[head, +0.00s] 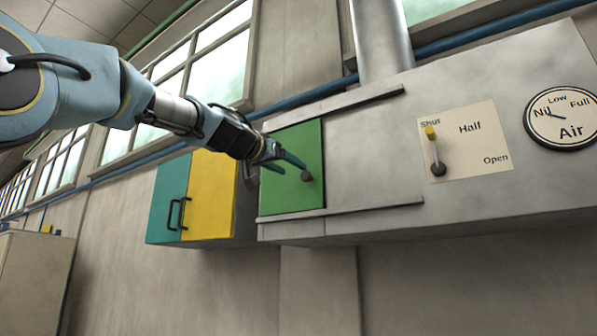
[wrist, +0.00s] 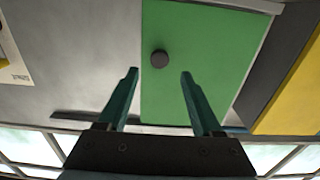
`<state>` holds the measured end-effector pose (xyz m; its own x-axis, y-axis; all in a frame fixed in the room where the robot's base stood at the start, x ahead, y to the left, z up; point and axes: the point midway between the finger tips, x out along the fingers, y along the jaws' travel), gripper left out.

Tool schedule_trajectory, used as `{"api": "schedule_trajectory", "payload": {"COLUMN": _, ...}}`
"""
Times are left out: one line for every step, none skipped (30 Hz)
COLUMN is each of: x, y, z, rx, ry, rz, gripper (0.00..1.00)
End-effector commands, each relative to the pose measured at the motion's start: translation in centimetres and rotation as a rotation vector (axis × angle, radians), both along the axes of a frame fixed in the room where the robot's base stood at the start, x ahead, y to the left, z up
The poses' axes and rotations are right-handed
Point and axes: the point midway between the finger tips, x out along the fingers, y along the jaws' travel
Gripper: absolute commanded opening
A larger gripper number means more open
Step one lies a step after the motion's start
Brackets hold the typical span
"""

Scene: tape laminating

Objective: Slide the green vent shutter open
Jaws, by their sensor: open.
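The green vent shutter (head: 291,190) is a flat panel at the left end of a grey metal duct, held between an upper and a lower rail. A dark round knob (head: 306,176) sticks out from it. In the wrist view the shutter (wrist: 205,40) fills the upper middle and its knob (wrist: 159,59) lies ahead of the fingertips, roughly between their lines. My gripper (head: 287,163) is open in front of the shutter; in the wrist view its two fingers (wrist: 159,74) are spread with nothing between them. I cannot tell exactly how far the fingertips are from the knob.
The lower rail (head: 350,216) runs right from under the shutter. A lever plate (head: 480,140) marked Shut, Half and Open and an air dial (head: 561,117) reading near Nil are on the duct. A teal and yellow cabinet (head: 208,195) stands close on the left.

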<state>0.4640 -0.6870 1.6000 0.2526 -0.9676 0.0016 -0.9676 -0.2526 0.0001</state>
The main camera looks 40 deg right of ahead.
Motion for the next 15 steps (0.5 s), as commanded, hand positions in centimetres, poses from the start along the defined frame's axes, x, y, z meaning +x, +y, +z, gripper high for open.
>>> {"api": "schedule_trajectory", "payload": {"x": 0.2, "y": -1.0, "z": 0.6, "rx": 0.002, "ry": 0.004, "rz": -0.004, "gripper": 0.67}}
{"api": "schedule_trajectory", "payload": {"x": 0.4, "y": -1.5, "z": 0.6, "rx": 0.003, "ry": 0.003, "rz": -0.003, "gripper": 0.67}}
{"api": "schedule_trajectory", "payload": {"x": 0.5, "y": -2.3, "z": 0.6, "rx": 0.003, "ry": 0.003, "rz": -0.003, "gripper": 0.67}}
{"api": "schedule_trajectory", "payload": {"x": 0.6, "y": -2.8, "z": 0.6, "rx": 0.003, "ry": 0.004, "rz": -0.003, "gripper": 0.67}}
{"api": "schedule_trajectory", "payload": {"x": 0.8, "y": -3.3, "z": 0.6, "rx": 0.003, "ry": 0.003, "rz": -0.003, "gripper": 0.67}}
{"api": "schedule_trajectory", "payload": {"x": 1.0, "y": -3.9, "z": 0.6, "rx": 0.002, "ry": 0.003, "rz": -0.002, "gripper": 0.67}}
{"api": "schedule_trajectory", "payload": {"x": 1.1, "y": -4.4, "z": 0.6, "rx": 0.002, "ry": 0.003, "rz": -0.002, "gripper": 0.67}}
{"api": "schedule_trajectory", "payload": {"x": 1.2, "y": -4.8, "z": 0.6, "rx": 0.002, "ry": 0.003, "rz": -0.002, "gripper": 0.67}}
{"api": "schedule_trajectory", "payload": {"x": 1.3, "y": -5.4, "z": 0.5, "rx": 0.002, "ry": 0.003, "rz": -0.002, "gripper": 0.67}}
{"api": "schedule_trajectory", "payload": {"x": 1.5, "y": -5.7, "z": 0.5, "rx": 0.001, "ry": 0.003, "rz": -0.002, "gripper": 0.67}}
{"api": "schedule_trajectory", "payload": {"x": 1.6, "y": -6.0, "z": 0.5, "rx": 0.001, "ry": 0.002, "rz": -0.001, "gripper": 0.67}}
{"api": "schedule_trajectory", "payload": {"x": 1.7, "y": -6.4, "z": 0.4, "rx": 0.001, "ry": 0.002, "rz": -0.001, "gripper": 0.67}}
{"api": "schedule_trajectory", "payload": {"x": 1.8, "y": -6.7, "z": 0.3, "rx": 0.001, "ry": 0.002, "rz": -0.001, "gripper": 0.67}}
{"api": "schedule_trajectory", "payload": {"x": 1.8, "y": -6.9, "z": 0.3, "rx": 0.001, "ry": 0.002, "rz": -0.001, "gripper": 0.67}}
{"api": "schedule_trajectory", "payload": {"x": 1.9, "y": -7.2, "z": 0.3, "rx": 0.002, "ry": 0.001, "rz": 0.0, "gripper": 0.67}}
